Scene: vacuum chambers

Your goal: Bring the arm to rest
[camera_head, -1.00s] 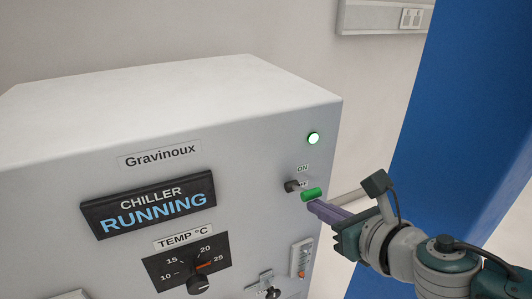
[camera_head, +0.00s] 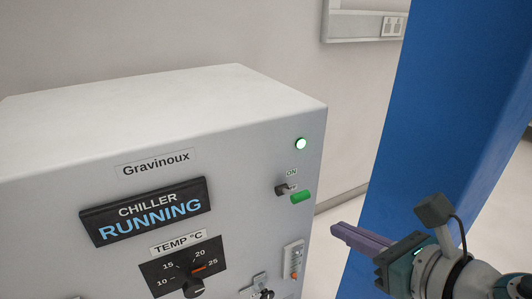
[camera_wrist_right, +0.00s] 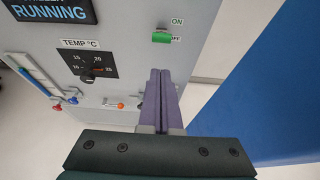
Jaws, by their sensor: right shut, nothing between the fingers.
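My right gripper (camera_head: 336,230) is in the head view at the lower right, in front of the blue column and apart from the chiller. Its purple fingers are shut with nothing between them. In the right wrist view the shut fingers (camera_wrist_right: 160,75) point towards the chiller front, below the green switch handle (camera_wrist_right: 162,38). The chiller (camera_head: 160,95) is a white box whose display (camera_head: 147,210) reads "CHILLER RUNNING". My left gripper is not in view.
A blue column (camera_head: 440,130) stands behind my right arm. The temperature dial (camera_head: 193,287) and a small panel with an orange part (camera_head: 293,259) are low on the chiller front. A wall socket strip (camera_head: 362,27) is behind. Open floor shows between chiller and column.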

